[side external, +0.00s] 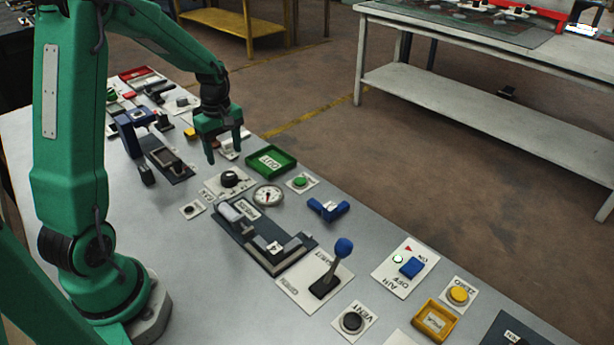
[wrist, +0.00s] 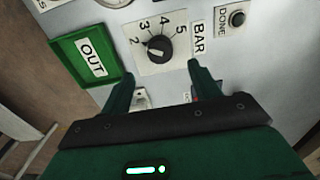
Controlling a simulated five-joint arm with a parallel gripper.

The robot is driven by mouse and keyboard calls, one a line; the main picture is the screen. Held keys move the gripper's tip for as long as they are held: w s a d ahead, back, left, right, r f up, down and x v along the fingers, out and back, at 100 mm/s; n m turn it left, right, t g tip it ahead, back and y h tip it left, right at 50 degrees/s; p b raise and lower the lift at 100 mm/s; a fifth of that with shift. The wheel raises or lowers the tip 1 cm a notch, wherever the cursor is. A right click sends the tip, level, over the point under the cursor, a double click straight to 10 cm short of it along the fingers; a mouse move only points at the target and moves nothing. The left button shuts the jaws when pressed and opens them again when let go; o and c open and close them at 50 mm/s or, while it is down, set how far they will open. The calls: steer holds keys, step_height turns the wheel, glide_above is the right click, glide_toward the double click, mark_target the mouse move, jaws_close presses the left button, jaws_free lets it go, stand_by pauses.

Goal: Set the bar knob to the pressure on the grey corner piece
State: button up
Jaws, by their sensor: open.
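The bar knob (wrist: 158,48) is a round black dial on a white plate with numbers 2 to 5 and the label BAR. The knob also shows in the side view (side external: 230,179). My gripper (side external: 224,156) is open and empty above and beyond the knob. In the wrist view its fingertips (wrist: 160,70) are either side of the knob's near edge, apart from it. A grey corner piece (side external: 292,252) lies in the dark fixture, with a white tag that seems to read 4.
A green OUT tray (side external: 271,161) and a pressure gauge (side external: 267,195) stand close to the knob. A DONE button (side external: 192,209) is on its other side. A blue corner piece (side external: 328,209) and a blue-topped lever (side external: 343,248) are farther right.

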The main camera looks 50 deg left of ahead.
mark_target(228, 175)
steer(key=shift+f, duration=3.9)
steer(key=c, duration=1)
